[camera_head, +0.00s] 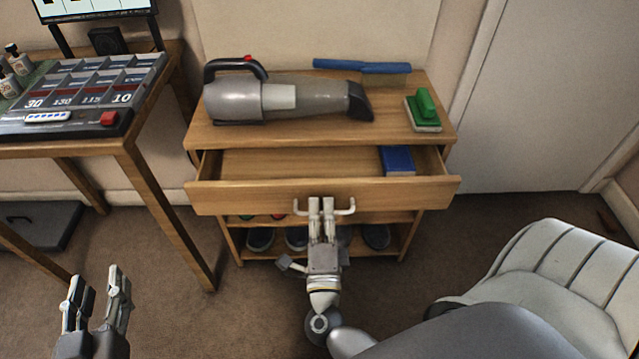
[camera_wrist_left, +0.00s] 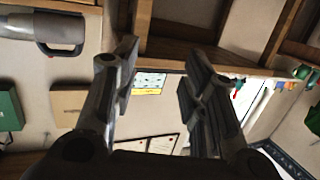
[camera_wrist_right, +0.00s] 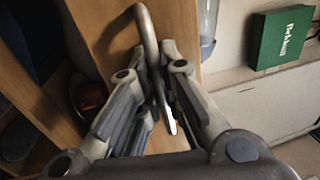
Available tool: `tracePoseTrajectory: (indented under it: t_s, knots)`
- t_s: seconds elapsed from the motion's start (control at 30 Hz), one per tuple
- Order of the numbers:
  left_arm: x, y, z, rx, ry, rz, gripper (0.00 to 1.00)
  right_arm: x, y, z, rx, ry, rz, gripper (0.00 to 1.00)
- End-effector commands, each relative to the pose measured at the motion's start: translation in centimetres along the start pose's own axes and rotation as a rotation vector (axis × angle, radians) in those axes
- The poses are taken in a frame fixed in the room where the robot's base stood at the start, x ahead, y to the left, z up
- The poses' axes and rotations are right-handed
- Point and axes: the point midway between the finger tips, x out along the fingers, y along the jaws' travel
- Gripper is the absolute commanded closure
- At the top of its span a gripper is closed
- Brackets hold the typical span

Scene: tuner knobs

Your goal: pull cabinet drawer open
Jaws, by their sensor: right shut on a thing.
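The wooden cabinet (camera_head: 320,138) stands against the wall. Its top drawer (camera_head: 245,198) is pulled partly out, and a blue box or book (camera_head: 397,161) lies inside it. A light metal bar handle (camera_head: 345,209) is on the drawer front; it also shows in the right wrist view (camera_wrist_right: 147,40). My right gripper (camera_head: 321,203) is at the middle of the handle, its fingers shut on it in the right wrist view (camera_wrist_right: 158,95). My left gripper (camera_head: 97,280) is open and empty at the lower left, apart from the cabinet; its fingers show in the left wrist view (camera_wrist_left: 158,75).
A grey handheld vacuum (camera_head: 285,97), a blue brush-like tool (camera_head: 362,66) and a green-handled block (camera_head: 424,108) lie on the cabinet top. Shoes (camera_head: 260,240) fill the lower shelf. A table (camera_head: 150,150) with a tuner panel (camera_head: 80,95) stands at left. Floor before the cabinet is open.

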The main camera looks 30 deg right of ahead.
Motion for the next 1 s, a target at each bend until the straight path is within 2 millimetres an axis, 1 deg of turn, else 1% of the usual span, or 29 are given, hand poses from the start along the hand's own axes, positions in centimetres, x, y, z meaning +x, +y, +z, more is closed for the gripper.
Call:
tracePoseTrajectory:
  t_s: [0.03, 0.1, 0.3, 0.47, 0.67, 0.73, 0.83, 0.87, 1.0]
  knots:
    - [-0.2, -0.1, 0.6, 0.001, -0.040, -0.003, 0.60, -1.1, -0.3, 0.3, 0.002, -0.008, 0.006, 1.00]
    - [-0.3, -0.3, 1.5, 0.001, -0.089, -0.006, 0.60, -2.3, -0.5, 0.3, 0.002, -0.009, 0.005, 1.00]
    - [-0.8, -0.5, 3.3, 0.001, -0.181, -0.011, 0.60, -4.6, -0.9, 0.3, 0.003, -0.009, 0.003, 1.00]
    - [-1.0, -0.6, 3.9, 0.001, -0.212, -0.012, 0.60, -5.4, -1.0, 0.4, 0.004, -0.009, 0.002, 1.00]
    - [-1.1, -0.6, 4.1, 0.001, -0.218, -0.012, 0.60, -5.6, -1.0, 0.4, 0.004, -0.010, 0.001, 1.00]
    - [-0.5, -0.7, 4.4, 0.000, -0.228, -0.012, 0.60, -5.6, -1.0, 0.4, 0.004, -0.011, 0.001, 1.00]
    - [-0.4, -0.7, 4.3, 0.001, -0.225, -0.013, 0.60, -5.5, -1.0, 0.4, 0.004, -0.011, 0.001, 1.00]
    - [-0.4, -0.7, 4.3, 0.001, -0.224, -0.013, 0.60, -5.5, -1.0, 0.4, 0.004, -0.011, 0.001, 0.90]
    - [-0.4, -0.7, 4.2, 0.000, -0.223, -0.013, 0.60, -5.5, -1.0, 0.3, 0.003, -0.008, 0.001, 0.72]
